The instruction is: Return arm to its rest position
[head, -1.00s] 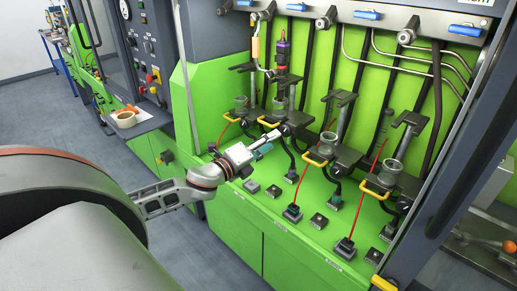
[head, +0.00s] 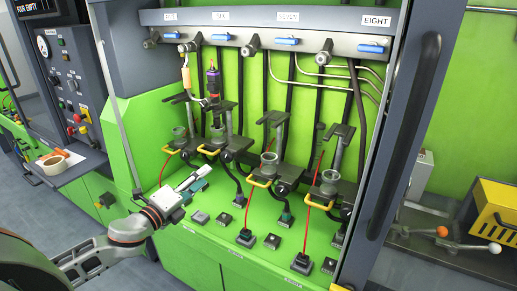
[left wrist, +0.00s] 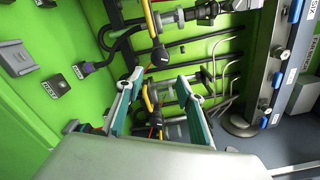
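My left arm (head: 128,228) comes in from the lower left in the head view and reaches over the front left of the green test bench. My left gripper (head: 203,180) is above the bench ledge, in front of the left clamp stations. In the left wrist view its two teal-lined fingers (left wrist: 160,108) stand apart, with nothing seen between them but the bench behind. An injector with a purple top (head: 212,82) stands upright at a left station, clear of my gripper. My right gripper is not in view.
Clamp stations with yellow handles (head: 260,183) line the bench, with black connectors (head: 302,263) on the ledge before them. A grey post (head: 398,135) borders the bench on the right. A side shelf with a tape roll (head: 53,160) is at left. Floor (head: 110,275) shows at lower left.

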